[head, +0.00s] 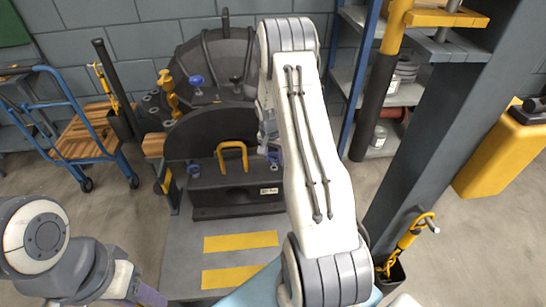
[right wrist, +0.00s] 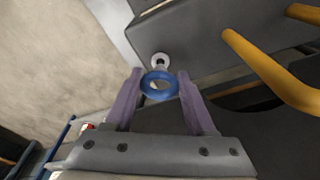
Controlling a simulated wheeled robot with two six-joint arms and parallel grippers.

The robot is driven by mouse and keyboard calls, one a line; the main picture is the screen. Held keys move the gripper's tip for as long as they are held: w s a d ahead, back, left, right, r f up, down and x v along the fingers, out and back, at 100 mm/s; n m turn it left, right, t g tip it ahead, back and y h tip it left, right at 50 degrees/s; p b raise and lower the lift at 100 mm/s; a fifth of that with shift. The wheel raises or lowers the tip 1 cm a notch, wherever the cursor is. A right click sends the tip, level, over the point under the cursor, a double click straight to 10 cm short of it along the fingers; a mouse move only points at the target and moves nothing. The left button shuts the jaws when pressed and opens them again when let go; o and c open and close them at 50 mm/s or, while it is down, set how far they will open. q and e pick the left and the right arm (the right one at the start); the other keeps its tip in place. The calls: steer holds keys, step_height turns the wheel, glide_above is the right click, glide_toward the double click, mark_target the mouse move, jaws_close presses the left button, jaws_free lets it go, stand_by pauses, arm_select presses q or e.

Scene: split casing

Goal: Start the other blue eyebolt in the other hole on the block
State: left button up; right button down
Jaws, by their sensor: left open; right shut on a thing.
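The dark block (head: 240,197) stands in the middle of the head view, with a yellow handle (head: 232,149) on top. My right gripper (right wrist: 160,90) is shut on the other blue eyebolt (right wrist: 160,96), whose ring lies between the purple fingers. Beyond the ring is a pale round hole rim (right wrist: 160,60) on the block's top; I cannot tell whether the shank is in the hole. In the head view my right arm mostly hides this end. My left gripper (head: 150,296) is low at the left, away from the block.
A dark casing (head: 212,60) with another blue-topped fitting (head: 196,80) stands behind the block. A grey post (head: 440,120) and shelves are at the right. A blue trolley (head: 75,140) is at the left. Yellow stripes (head: 240,242) mark the clear surface in front.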

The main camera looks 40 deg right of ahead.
steer(key=shift+f+b, duration=0.5)
steer(key=shift+f, duration=0.15)
steer(key=m+b, duration=0.4)
steer(key=shift+w+f+m+g, duration=0.2)
steer(key=shift+f+m+g, duration=0.1)
steer(key=shift+f, duration=0.1)
steer(key=m+b, duration=0.1)
steer(key=m, duration=0.3)
steer(key=shift+r+g, duration=0.15)
steer(key=shift+g, duration=0.25)
steer(key=m, duration=0.2)
steer(key=shift+w+r+m, duration=0.1)
steer(key=shift+m, duration=0.2)
steer(key=m, duration=0.3)
steer(key=shift+m+g, duration=0.3)
steer(key=shift+g, duration=0.1)
steer(key=shift+c, duration=0.8)
jaws_free()
steer(key=shift+y, duration=0.3)
